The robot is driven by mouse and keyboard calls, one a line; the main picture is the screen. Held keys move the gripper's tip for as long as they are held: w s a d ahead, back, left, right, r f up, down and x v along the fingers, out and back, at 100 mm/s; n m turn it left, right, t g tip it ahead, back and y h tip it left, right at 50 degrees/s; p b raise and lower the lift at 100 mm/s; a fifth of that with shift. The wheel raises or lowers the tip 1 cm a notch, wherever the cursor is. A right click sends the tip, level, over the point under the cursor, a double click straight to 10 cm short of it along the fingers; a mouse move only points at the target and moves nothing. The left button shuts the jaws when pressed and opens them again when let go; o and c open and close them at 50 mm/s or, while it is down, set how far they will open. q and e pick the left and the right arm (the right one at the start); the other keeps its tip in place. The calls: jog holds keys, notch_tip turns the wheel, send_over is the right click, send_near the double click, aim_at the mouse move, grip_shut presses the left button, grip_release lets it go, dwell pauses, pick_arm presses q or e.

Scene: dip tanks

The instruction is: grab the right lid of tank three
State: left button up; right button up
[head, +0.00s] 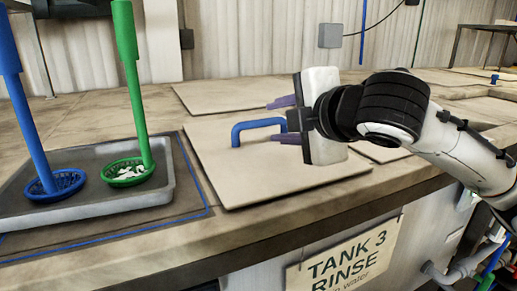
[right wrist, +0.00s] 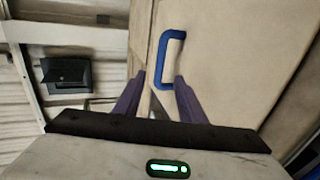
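The lid (head: 260,185) near the Tank 3 sign is a flat beige board with a blue bar handle (head: 258,125). It lies flat on the bench, right of the grey tray. My right gripper (head: 278,120) is just right of the handle, its two purple fingers pointing left towards it. In the right wrist view the fingers (right wrist: 160,85) are spread with a gap between them. My left gripper is not in view.
A grey tray (head: 75,208) on the left holds a blue basket (head: 55,185) and a green basket (head: 128,172) with white pieces, both with tall handles. Another flat board (head: 225,95) lies behind. The Tank 3 Rinse sign (head: 345,258) is on the bench front.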

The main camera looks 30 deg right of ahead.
aim_at(262, 120)
jog(key=x, duration=0.8)
jog(key=shift+d, duration=0.4)
jog(key=shift+s, duration=0.1)
grip_shut()
dwell(0.8)
jog(key=shift+r, duration=0.3)
